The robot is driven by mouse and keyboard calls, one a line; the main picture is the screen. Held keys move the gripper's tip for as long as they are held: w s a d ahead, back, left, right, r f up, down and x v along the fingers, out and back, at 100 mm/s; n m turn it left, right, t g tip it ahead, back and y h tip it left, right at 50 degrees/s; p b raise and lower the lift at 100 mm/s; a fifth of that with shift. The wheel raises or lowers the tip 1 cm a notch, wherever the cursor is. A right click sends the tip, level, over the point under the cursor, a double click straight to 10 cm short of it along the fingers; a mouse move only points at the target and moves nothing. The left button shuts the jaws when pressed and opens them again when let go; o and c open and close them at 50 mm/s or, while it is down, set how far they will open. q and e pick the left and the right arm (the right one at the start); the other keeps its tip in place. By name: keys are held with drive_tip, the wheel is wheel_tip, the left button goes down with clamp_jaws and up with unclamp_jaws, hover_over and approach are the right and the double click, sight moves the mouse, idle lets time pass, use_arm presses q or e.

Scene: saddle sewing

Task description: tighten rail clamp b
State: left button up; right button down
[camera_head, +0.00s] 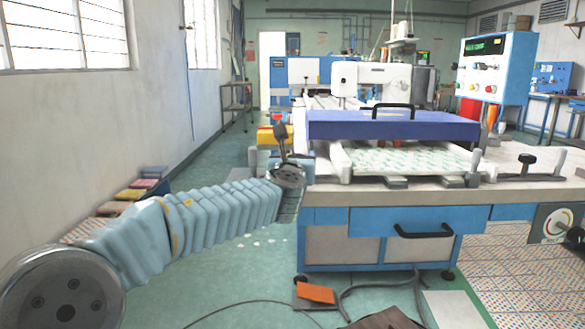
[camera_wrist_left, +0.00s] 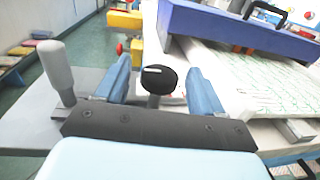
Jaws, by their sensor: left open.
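In the left wrist view a round black knob (camera_wrist_left: 158,79) with a white mark stands on a short grey stem. My left gripper (camera_wrist_left: 158,68) is open, with one blue finger on each side of the knob. Gaps show on both sides, so the fingers do not look closed on it. A grey upright handle (camera_wrist_left: 58,75) stands left of the fingers. In the head view my left gripper (camera_head: 303,168) is at the machine table's left edge, and its fingers are hard to make out. Another black knob (camera_head: 527,159) stands at the table's right. No label shows which is clamp b.
A purple-blue beam (camera_head: 392,125) with a black handle lies across the table, just beyond the knob. A green-patterned white sheet (camera_head: 408,159) lies under it. A blue control box (camera_head: 497,67) stands at the right. The floor left of the table is mostly clear.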

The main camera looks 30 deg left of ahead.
use_arm(q)
drive_tip(key=v, duration=1.2)
drive_tip(key=shift+s+b, duration=0.2)
drive_tip(key=shift+b, duration=0.1)
drive_tip(key=shift+d, duration=0.1)
